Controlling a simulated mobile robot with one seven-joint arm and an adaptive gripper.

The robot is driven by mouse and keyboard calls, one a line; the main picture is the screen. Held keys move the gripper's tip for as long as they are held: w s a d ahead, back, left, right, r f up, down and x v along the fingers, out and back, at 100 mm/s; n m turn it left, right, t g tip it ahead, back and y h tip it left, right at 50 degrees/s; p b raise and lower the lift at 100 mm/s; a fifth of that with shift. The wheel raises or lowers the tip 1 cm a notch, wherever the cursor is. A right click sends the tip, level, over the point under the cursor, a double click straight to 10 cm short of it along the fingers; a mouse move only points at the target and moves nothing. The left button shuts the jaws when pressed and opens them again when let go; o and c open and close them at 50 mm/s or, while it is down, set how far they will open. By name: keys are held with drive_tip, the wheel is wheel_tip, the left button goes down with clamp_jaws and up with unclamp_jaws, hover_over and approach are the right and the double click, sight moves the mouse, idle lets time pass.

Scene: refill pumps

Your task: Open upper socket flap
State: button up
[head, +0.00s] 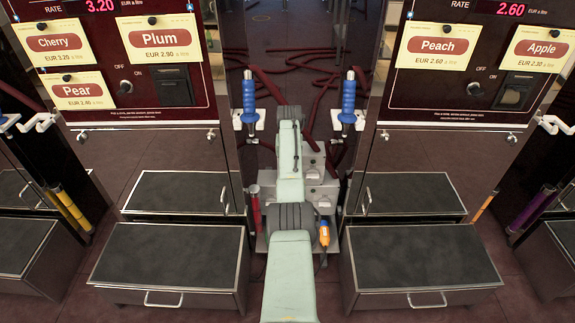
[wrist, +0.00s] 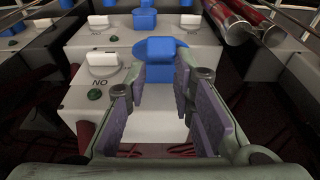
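In the wrist view a grey box carries a blue socket piece with a flat round edge (wrist: 162,54), seen just beyond and between my fingertips. A second blue socket piece (wrist: 141,20) sits on a similar box farther up in the picture. I cannot tell for sure which one is the upper socket, and both flaps look closed. My gripper (wrist: 163,100) is open, with its purple-grey pads apart and nothing between them. It does not clearly touch the blue piece. In the head view my arm hides most of the grey boxes (head: 318,190) and the gripper cannot be made out.
Red cylinders (wrist: 235,30) lie close on the upper right. An orange connector (head: 324,234) is right of my arm. Pump cabinets with blue nozzles (head: 348,98) flank the narrow gap.

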drive_tip(key=o, duration=0.4)
drive_tip(key=shift+s+d+f, duration=0.1)
drive_tip(key=shift+o, duration=0.4)
drive_tip(key=v, duration=1.2)
drive_tip(key=shift+c, duration=0.4)
